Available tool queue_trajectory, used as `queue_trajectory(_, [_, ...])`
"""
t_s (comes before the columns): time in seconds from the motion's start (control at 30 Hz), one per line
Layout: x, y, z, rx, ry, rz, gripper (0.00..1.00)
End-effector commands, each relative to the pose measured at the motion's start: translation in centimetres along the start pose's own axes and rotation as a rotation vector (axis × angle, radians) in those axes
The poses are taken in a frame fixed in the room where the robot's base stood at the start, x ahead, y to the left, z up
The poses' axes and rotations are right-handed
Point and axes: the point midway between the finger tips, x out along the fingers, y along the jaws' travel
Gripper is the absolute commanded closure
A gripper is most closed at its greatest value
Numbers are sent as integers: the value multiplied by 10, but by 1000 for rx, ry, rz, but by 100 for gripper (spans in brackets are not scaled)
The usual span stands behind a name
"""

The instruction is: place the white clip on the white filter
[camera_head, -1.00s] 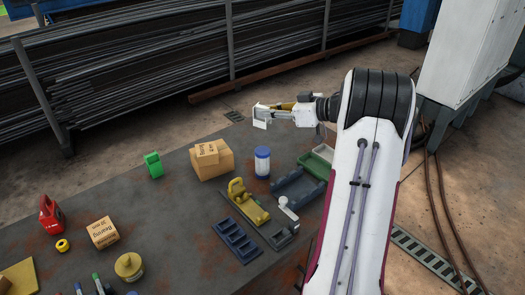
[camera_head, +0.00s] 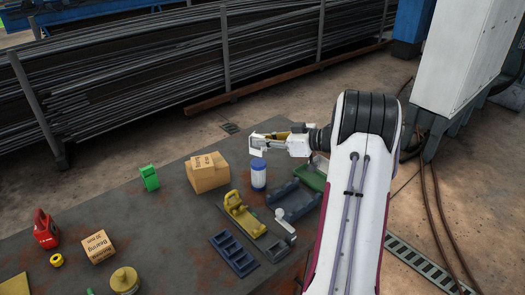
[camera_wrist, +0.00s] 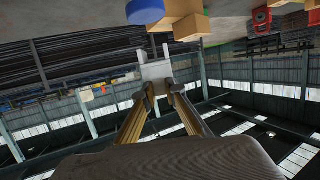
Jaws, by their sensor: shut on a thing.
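The white filter (camera_head: 258,177) is an upright white cylinder with a blue top, standing on the dark table. Its blue top (camera_wrist: 145,11) shows at the upper edge of the wrist view. My gripper (camera_head: 267,140) is shut on the white clip (camera_head: 257,143), a small pale bracket at the fingertips. In the wrist view the clip (camera_wrist: 155,71) sits between the two finger ends, with two prongs pointing toward the top of the picture. The clip is held above the filter's top and apart from it. The fingers partly hide the clip.
Cardboard boxes (camera_head: 207,174) stand just left of the filter. A blue-grey tray (camera_head: 295,201) and a green tray (camera_head: 314,178) lie to its right. A yellow tool (camera_head: 243,214) and a dark blue rack (camera_head: 234,252) lie in front. The table behind the filter looks clear.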

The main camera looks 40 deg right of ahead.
Motion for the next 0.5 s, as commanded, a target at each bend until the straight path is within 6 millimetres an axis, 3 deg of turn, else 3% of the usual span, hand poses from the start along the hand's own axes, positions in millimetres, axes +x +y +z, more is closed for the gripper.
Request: queue_trajectory(0.5, [3, 0, 10, 2, 0, 0, 100])
